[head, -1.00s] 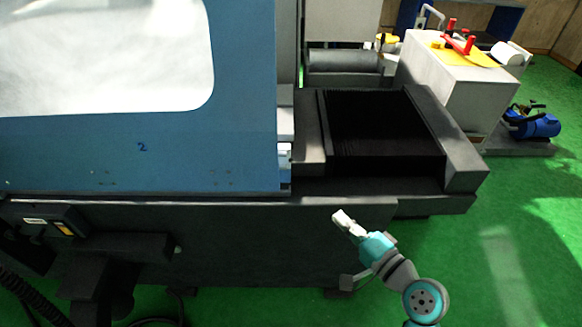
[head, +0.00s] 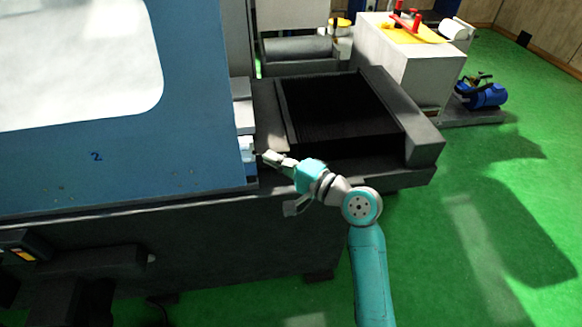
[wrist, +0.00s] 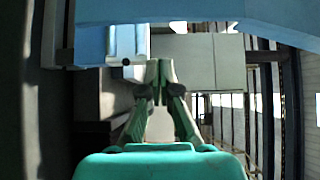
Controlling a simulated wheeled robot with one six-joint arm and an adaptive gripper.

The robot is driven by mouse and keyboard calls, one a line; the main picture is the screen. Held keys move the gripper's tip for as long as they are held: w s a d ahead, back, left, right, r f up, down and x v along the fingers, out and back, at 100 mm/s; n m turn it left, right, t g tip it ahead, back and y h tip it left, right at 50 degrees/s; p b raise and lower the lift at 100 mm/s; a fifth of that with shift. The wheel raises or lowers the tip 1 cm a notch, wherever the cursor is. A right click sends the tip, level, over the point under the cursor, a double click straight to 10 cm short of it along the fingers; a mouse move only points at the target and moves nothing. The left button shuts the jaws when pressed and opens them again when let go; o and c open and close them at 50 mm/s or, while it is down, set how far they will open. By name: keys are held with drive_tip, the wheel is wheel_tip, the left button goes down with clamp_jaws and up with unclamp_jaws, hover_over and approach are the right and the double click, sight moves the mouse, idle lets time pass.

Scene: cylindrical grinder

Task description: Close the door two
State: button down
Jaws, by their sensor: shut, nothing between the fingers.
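Door two is the blue panel (head: 110,165) marked "2" with a large pale window (head: 75,60), at the left of the head view. Its right edge ends beside the dark bellows section of the grinder. My gripper (head: 267,157) is shut and empty, a little to the right of the door's lower right edge; I cannot tell whether it touches. In the wrist view my gripper (wrist: 158,64) has its fingertips together, with a light blue part (wrist: 92,45) to the left and a blue band along the top.
The black bellows (head: 340,110) and dark machine bed lie behind my arm. A white cabinet (head: 405,65) with a yellow top and a blue pump (head: 485,95) stand at the back right. Green floor (head: 490,210) is open at the right.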

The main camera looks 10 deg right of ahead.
drive_tip(key=shift+w+a, duration=0.2)
drive_tip(key=shift+a, duration=0.95)
drive_tip(key=shift+w+a, duration=0.2)
drive_tip(key=shift+a, duration=0.95)
